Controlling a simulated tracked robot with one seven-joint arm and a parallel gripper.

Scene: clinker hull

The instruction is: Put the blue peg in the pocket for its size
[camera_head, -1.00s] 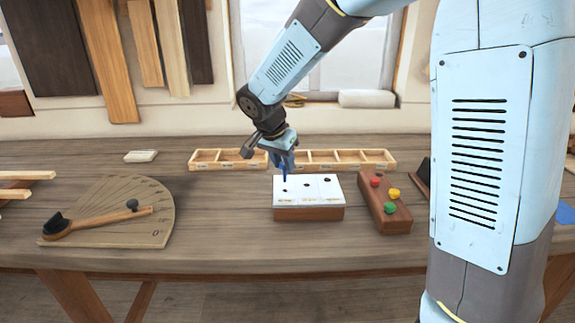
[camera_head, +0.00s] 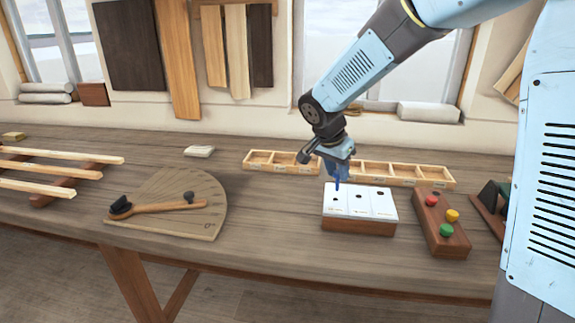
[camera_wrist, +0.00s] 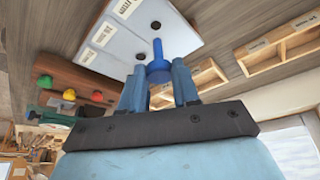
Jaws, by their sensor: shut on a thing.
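My gripper (camera_head: 339,168) is shut on the blue peg (camera_wrist: 158,66), which points down from the jaws. In the wrist view the peg shows a wide collar and a thinner shaft. In the head view the peg (camera_head: 337,185) is above the left part of a white-topped gauge block (camera_head: 360,208) with three dark holes. Its tip is near the left hole; I cannot tell whether it touches. Behind the gripper is a long wooden tray (camera_head: 420,181) divided into several pockets. The pocket labels (camera_wrist: 303,20) are too small to read, and my gripper hides part of the tray.
Right of the block is a wooden block with red, yellow and green knobs (camera_head: 440,228). A pale block (camera_head: 200,151) and wooden strips (camera_head: 50,168) lie farther back. The bench is clear between board and gauge block.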

